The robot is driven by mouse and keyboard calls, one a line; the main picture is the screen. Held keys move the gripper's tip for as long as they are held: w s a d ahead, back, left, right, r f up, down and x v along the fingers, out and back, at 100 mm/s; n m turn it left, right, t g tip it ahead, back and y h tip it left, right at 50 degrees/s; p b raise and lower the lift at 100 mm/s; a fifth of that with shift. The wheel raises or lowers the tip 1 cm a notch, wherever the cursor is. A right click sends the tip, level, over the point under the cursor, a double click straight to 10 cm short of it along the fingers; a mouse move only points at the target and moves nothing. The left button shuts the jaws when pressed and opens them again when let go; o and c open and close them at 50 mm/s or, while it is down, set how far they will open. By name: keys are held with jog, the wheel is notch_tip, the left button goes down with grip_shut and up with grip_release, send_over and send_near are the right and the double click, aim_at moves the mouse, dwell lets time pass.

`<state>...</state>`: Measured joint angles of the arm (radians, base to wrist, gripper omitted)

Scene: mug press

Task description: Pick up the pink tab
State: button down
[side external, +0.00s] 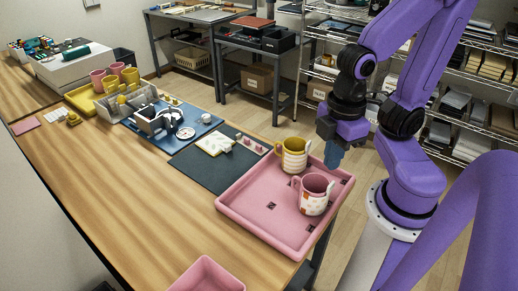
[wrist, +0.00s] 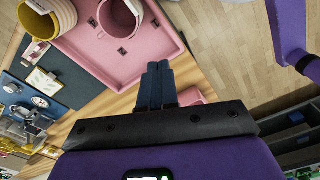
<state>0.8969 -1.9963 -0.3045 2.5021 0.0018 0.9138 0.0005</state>
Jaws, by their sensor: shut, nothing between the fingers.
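My gripper (side external: 333,158) hangs over the far right side of the pink tray, beside the yellow-banded mug. In the wrist view its blue fingers (wrist: 157,72) are together with nothing between them. Small pink pieces (side external: 246,142) stand in a short row near the dark mat's far edge, beside a white card. A flat pink square (side external: 25,125) lies at the far left of the bench. I cannot tell which of these is the pink tab. My gripper is well apart from both.
The pink tray (side external: 236,205) holds a yellow-banded mug (side external: 293,158) and a pink patterned mug (side external: 313,202). The dark mat (side external: 200,172) has clear space. A blue board (side external: 150,138) carries a press-like device. A pink bin (side external: 207,275) stands at the front.

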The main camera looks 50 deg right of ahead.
jog(key=c, duration=0.9)
grip_release()
